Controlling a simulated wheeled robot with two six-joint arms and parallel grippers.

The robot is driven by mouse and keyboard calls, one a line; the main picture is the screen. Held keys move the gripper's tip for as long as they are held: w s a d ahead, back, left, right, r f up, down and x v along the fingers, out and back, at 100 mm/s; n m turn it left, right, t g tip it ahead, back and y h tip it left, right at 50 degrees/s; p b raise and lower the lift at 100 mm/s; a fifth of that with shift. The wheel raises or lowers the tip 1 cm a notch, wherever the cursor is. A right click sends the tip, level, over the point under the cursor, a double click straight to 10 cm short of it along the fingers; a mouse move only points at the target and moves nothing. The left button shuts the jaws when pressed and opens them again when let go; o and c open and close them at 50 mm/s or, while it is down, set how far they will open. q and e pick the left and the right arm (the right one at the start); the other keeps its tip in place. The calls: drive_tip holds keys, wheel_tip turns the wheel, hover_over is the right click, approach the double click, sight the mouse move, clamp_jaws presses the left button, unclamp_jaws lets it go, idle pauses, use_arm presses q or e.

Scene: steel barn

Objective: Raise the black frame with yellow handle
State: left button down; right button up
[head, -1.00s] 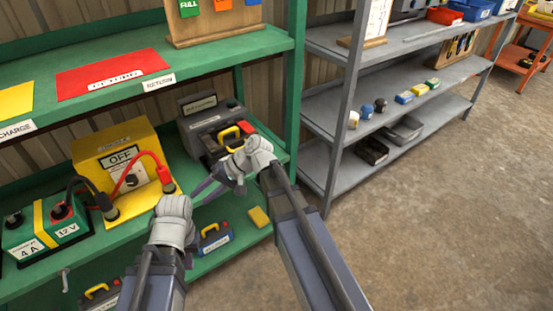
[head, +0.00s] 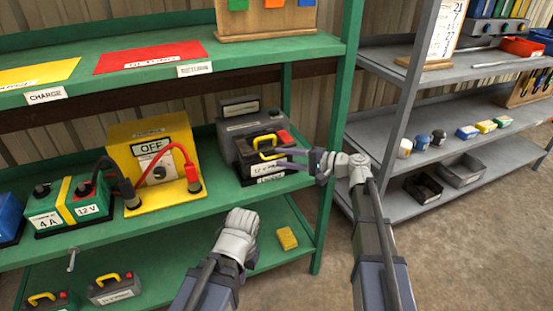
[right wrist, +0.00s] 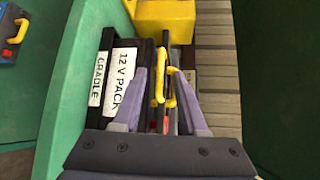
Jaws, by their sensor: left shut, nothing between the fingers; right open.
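The black pack (head: 246,170) with a yellow handle (head: 267,140) and a red cap sits on the middle green shelf, in front of a grey unit. In the right wrist view its handle (right wrist: 160,88) stands beside labels reading "12 V PACK" and "CRADLE". My right gripper (head: 278,158) is open at the pack's right side. In the right wrist view its fingers (right wrist: 160,72) flank the handle, without visible grip; the depth between them is hard to judge. My left gripper (head: 238,225) is shut and empty, in front of the shelf's front edge, apart from the pack.
A yellow OFF switch box (head: 120,150) with red and black cables stands left of the pack, beside a green charger (head: 68,210). The upper green shelf (head: 140,85) is above. Other yellow-handled packs (head: 115,288) and a yellow block (head: 287,238) lie below. A green post (head: 340,130) is at right.

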sight(277, 157)
drive_tip(key=shift+x, duration=1.65)
clamp_jaws()
